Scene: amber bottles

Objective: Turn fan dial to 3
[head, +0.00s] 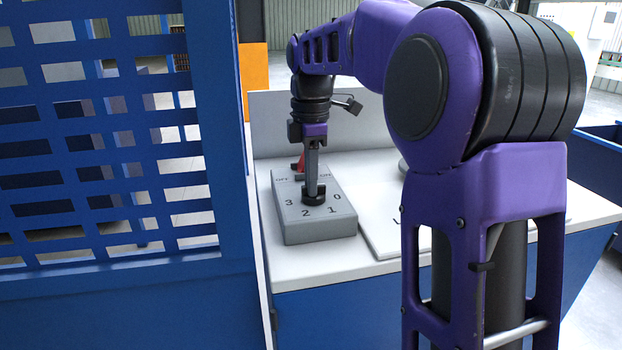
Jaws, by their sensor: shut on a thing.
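The grey control box (325,229) sits on the white bench top. Its top carries a black dial (313,197) ringed by the numbers 3, 2, 1 and 0. A red switch (299,163) stands behind the dial, with OFF and ON printed near it. My gripper (312,186) reaches straight down from above and is shut on the dial. The fingers cover part of the dial, and I cannot tell which number it points to.
The white bench top (290,271) is clear in front of the box. A white panel (384,236) with partly hidden markings lies to its right. A blue slotted panel (110,262) stands close on the left. My arm hides much of the right side.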

